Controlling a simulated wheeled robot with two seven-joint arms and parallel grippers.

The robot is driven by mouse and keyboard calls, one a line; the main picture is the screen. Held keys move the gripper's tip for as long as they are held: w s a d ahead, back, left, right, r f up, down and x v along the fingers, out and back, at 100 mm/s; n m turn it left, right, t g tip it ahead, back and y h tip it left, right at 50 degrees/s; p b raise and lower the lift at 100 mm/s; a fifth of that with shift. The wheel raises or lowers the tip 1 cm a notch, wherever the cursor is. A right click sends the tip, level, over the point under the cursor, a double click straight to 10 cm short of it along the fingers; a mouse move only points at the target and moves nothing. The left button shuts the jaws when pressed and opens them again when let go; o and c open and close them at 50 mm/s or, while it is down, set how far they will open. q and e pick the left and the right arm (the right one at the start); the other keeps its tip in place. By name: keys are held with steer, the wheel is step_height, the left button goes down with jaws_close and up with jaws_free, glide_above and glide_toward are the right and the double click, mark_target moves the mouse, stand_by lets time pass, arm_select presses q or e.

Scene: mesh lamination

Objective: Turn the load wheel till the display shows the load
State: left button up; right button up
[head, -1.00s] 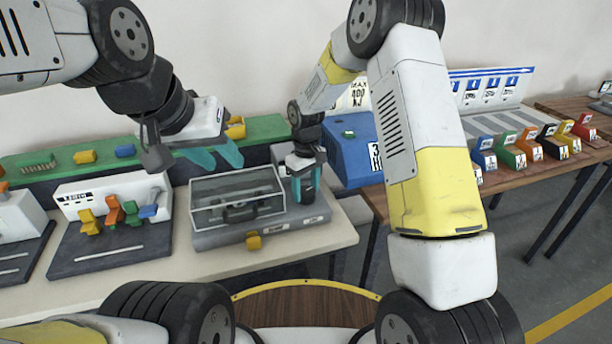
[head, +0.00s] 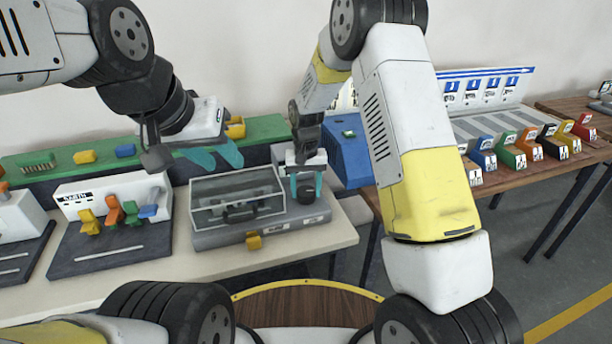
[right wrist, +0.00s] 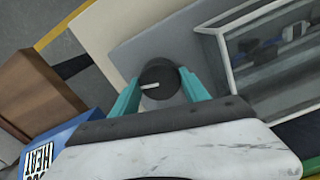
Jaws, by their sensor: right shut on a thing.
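The load wheel, a round black knob (right wrist: 158,86) with a white pointer line, sits on the grey base of the machine (head: 215,238). In the right wrist view it lies between the teal fingers of my right gripper (right wrist: 160,92), which is shut on it. In the head view my right gripper (head: 306,188) stands over the right end of the machine. My left gripper (head: 212,156) is open and empty, held in the air behind the clear-lidded box (head: 238,192). I cannot make out a display reading in either view.
Left of the machine stands a panel with coloured levers (head: 120,212). A blue box (head: 348,150) is at the right behind my right arm. Several coloured blocks (head: 530,145) stand on the wooden table (head: 480,130). The pale table's front edge is clear.

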mark_target(306, 191)
stand_by(0.4)
steer(key=o, duration=1.4)
steer(key=shift+c, duration=0.2)
step_height(306, 191, up, 7)
steer(key=shift+r, duration=0.4)
